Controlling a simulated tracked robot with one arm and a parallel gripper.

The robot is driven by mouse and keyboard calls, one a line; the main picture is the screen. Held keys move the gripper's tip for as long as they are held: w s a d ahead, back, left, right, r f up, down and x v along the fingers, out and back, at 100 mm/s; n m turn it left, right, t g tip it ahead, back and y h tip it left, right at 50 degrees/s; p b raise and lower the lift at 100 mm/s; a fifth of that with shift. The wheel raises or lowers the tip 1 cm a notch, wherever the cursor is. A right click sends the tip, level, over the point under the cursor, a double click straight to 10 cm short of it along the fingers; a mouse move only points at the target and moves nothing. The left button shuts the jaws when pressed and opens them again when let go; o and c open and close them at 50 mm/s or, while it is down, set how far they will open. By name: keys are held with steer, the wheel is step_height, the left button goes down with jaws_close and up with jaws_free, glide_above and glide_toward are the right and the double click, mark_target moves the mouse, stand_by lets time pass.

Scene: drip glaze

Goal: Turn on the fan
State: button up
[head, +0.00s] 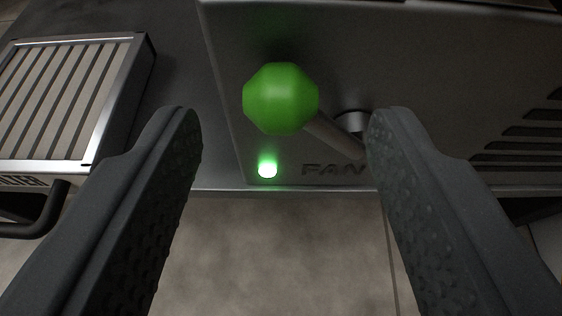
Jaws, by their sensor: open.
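The fan control is a lever with a faceted green knob (281,98) on a grey shaft (334,136), mounted on a dark metal box (400,55). The shaft runs from a round metal pivot, partly hidden behind my right finger, up and left to the knob. A small green light (267,169) glows below the knob, left of the raised "FAN" lettering (332,170). My gripper (280,130) is open, with one dark textured finger on each side of the knob. I see no clear contact with the knob. The right finger overlaps the shaft's lower end in the picture.
A slatted metal-framed unit (72,100) with a dark handle (42,212) stands at the left. Vent slots (525,140) are on the right of the box. The tiled floor (280,250) shows below the box edge, between my fingers.

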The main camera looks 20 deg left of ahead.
steer(key=p+v, duration=0.4)
steer(key=v, duration=0.7)
steer(key=shift+s, duration=0.45)
